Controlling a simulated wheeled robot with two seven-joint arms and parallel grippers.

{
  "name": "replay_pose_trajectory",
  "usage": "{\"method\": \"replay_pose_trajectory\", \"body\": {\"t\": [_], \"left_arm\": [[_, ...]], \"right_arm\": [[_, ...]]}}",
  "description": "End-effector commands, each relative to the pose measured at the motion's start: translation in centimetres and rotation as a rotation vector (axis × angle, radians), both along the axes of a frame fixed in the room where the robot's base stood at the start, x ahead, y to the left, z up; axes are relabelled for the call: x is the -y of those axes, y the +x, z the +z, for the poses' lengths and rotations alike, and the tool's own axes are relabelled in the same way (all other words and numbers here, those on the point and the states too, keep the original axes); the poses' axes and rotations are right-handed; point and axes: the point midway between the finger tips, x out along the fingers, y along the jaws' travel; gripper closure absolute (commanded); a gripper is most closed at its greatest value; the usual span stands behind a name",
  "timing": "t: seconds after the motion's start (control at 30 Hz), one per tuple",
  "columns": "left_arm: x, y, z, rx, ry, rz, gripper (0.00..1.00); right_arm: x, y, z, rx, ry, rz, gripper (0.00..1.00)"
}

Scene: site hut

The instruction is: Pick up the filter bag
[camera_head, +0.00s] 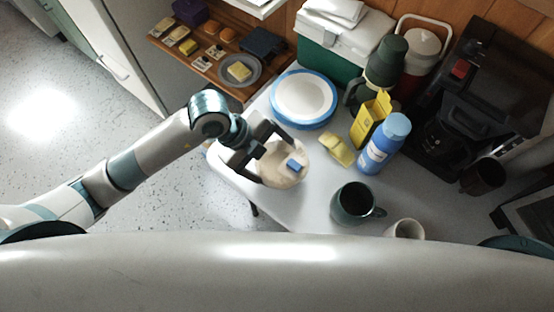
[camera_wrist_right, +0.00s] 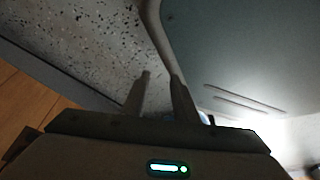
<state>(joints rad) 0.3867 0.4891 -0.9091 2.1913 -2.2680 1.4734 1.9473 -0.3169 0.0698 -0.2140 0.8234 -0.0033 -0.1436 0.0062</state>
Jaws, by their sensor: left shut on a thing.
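The filter bag (camera_head: 293,178) is a pale beige, rounded bag with a small blue patch on it, at the left end of the white table in the head view. My left gripper (camera_head: 268,160) is over the bag with its dark fingers shut on it; the gripper hides part of the bag. I cannot tell whether the bag still touches the table. My right gripper (camera_wrist_right: 159,76) shows in the right wrist view, its two fingers apart with nothing between them. The filter bag does not show in that view.
On the white table (camera_head: 225,171) stand blue-rimmed plates (camera_head: 304,98), a yellow crumpled item (camera_head: 337,149), a yellow box (camera_head: 370,118), a blue bottle (camera_head: 383,146), a dark mug (camera_head: 353,203) and a pale cup (camera_head: 405,229). A coffee machine (camera_head: 459,120) is at right. Floor lies left.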

Motion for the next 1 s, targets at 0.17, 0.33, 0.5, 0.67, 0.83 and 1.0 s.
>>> {"method": "replay_pose_trajectory", "body": {"t": [0.17, 0.33, 0.5, 0.67, 0.83, 1.0], "left_arm": [[0.1, 0.1, 1.3, 0.003, -0.002, -0.001, 0.45], [0.1, 0.1, 3.8, 0.006, -0.004, -0.003, 0.45], [2.0, -2.7, 5.7, 0.002, -0.007, -0.007, 0.45], [3.9, -5.6, 7.8, 0.003, -0.008, -0.007, 0.45], [5.5, -8.1, 9.9, 0.001, -0.004, -0.003, 0.45], [6.1, -9.1, 10.5, -0.001, -0.001, -0.002, 0.45]], "right_arm": [[-0.1, -0.1, -0.1, 0.005, 0.003, 0.001, 0.74], [-0.6, 0.8, 0.0, 0.033, 0.011, 0.001, 0.74], [-1.1, 2.8, 0.5, 0.079, 0.024, 0.002, 0.74], [-1.7, 4.4, 1.0, 0.114, 0.034, 0.003, 0.74], [-2.2, 5.5, 1.8, 0.138, 0.042, 0.004, 0.74], [-0.9, 1.6, 0.6, 0.043, 0.015, 0.002, 0.74]]}}
